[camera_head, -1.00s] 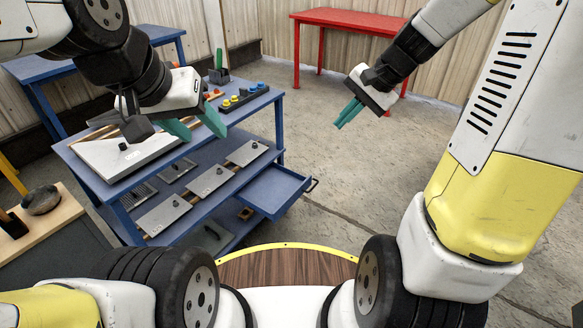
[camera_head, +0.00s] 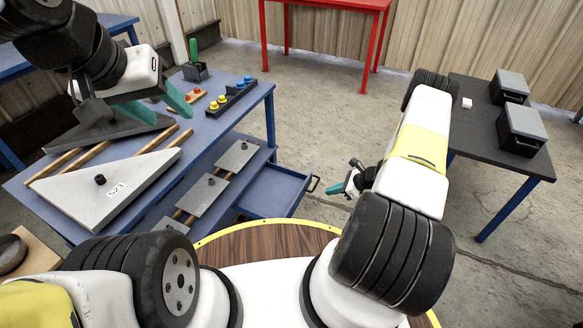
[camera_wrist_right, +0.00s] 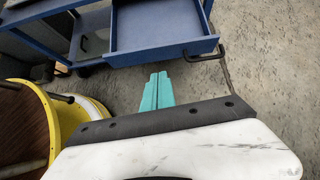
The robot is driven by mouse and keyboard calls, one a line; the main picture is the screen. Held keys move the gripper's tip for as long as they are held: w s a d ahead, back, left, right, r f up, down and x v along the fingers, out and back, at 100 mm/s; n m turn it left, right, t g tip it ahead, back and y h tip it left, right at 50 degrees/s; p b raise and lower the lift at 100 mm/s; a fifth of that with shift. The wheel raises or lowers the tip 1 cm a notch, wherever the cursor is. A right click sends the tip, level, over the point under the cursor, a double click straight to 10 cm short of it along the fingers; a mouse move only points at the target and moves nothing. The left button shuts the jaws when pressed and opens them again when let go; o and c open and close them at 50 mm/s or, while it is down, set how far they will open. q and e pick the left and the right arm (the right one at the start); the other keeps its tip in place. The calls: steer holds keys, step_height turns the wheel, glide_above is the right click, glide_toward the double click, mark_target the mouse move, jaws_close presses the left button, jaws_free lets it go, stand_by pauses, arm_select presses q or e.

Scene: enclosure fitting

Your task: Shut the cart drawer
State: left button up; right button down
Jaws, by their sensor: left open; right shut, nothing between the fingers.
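The blue cart (camera_head: 232,109) stands at the left with its shallow blue drawer (camera_head: 270,193) pulled out on the right side. The drawer's black handle (camera_head: 314,184) faces right. The right wrist view shows the drawer (camera_wrist_right: 160,28) and handle (camera_wrist_right: 207,54) at the top. My right gripper (camera_head: 335,188) is shut and empty, low and just right of the handle; its teal fingers (camera_wrist_right: 157,90) point toward the drawer front, with floor visible between them. My left gripper (camera_head: 160,105) is open above the cart top, away from the drawer.
A white panel marked 523 (camera_head: 110,185) lies on the cart top, near a block with yellow and blue knobs (camera_head: 237,98). Grey plates (camera_head: 200,194) lie on the lower shelf. A dark table (camera_head: 462,112) with black boxes stands right; a red table (camera_head: 330,2) stands behind.

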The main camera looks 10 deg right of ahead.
step_height(320, 180, down, 2)
glide_toward(298, 198)
steer(key=shift+m, duration=0.3)
steer(key=x, duration=0.5)
steer(key=shift+s+d+f, duration=0.1)
steer(key=shift+d+f, duration=0.15)
steer(key=shift+f, duration=0.3)
steer(key=shift+w+a, duration=0.35)
steer(key=shift+a, duration=0.1)
